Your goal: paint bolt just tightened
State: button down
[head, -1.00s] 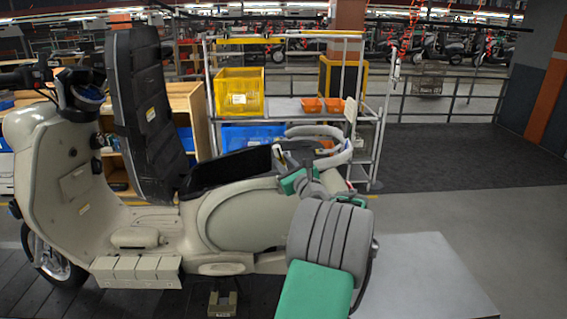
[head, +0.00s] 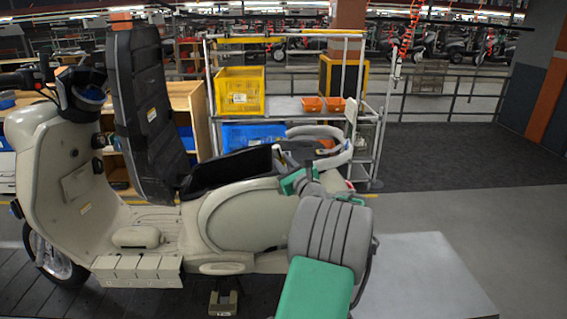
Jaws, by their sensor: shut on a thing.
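A cream scooter (head: 245,215) stands side-on at the left, its black seat (head: 148,115) swung upright and a dark open bay (head: 230,172) below it. A grey curved grab rail (head: 338,150) is at its rear. My gripper (head: 284,160) is over the rear of the bay, beside the rail, mostly hidden behind my own wrist. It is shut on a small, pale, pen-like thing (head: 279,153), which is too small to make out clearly. The bolt and any paint mark on it cannot be made out.
A wheeled rack behind the scooter holds a yellow crate (head: 240,92), a blue crate (head: 250,136) and small orange bins (head: 312,104). A wooden shelf (head: 195,110) stands at the left. A dark mat (head: 440,155) and open floor lie at the right.

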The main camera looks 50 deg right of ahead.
jog(key=shift+r+p, duration=1.6)
jog(key=shift+r, duration=1.4)
